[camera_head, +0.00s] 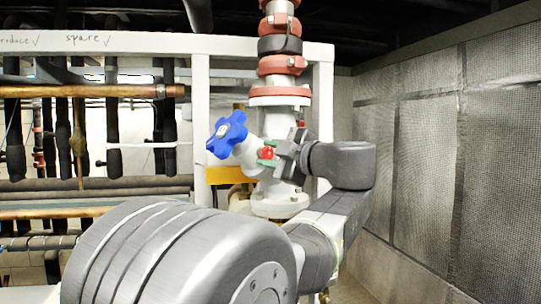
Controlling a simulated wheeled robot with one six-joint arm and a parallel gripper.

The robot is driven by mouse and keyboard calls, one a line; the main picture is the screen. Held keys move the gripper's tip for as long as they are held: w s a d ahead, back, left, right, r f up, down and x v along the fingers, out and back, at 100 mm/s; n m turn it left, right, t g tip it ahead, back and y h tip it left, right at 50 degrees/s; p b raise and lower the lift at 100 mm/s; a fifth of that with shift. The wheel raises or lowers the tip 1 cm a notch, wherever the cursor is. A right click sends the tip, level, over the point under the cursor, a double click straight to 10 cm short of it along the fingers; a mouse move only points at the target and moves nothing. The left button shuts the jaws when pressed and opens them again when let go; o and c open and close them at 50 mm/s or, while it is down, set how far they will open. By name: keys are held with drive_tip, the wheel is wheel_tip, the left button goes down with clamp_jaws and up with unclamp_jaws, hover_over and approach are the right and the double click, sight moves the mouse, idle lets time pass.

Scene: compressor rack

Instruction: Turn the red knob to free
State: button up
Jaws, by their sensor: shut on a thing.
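The red knob (267,153) is small and sits at the front of the white valve body (281,127), just right of the blue handwheel (227,131). My gripper (272,157) reaches in from the right and is shut on the red knob. Its greenish fingertips lie around the knob and cover part of it. I cannot read the knob's turned position or any marking on it.
Red pipe couplings (281,65) rise above the valve. A white frame (201,130) stands behind, with dark insulated and copper pipes (90,91) at left. A mesh-panelled wall (428,130) is on the right. My large grey arm fills the lower foreground.

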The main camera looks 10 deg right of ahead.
drive_tip(key=shift+n, duration=0.6)
drive_tip(key=o, duration=1)
drive_tip(key=shift+s+d, duration=0.1)
drive_tip(key=b+v, duration=0.3)
drive_tip(key=v, duration=1)
drive_tip(key=shift+s+d+b, duration=0.15)
drive_tip(key=shift+s+b, duration=0.1)
drive_tip(key=shift+b, duration=0.1)
drive_tip(key=p+x, duration=0.3)
drive_tip(key=x, duration=1.1)
drive_tip(key=shift+s, duration=0.1)
drive_tip(key=shift+s, duration=0.1)
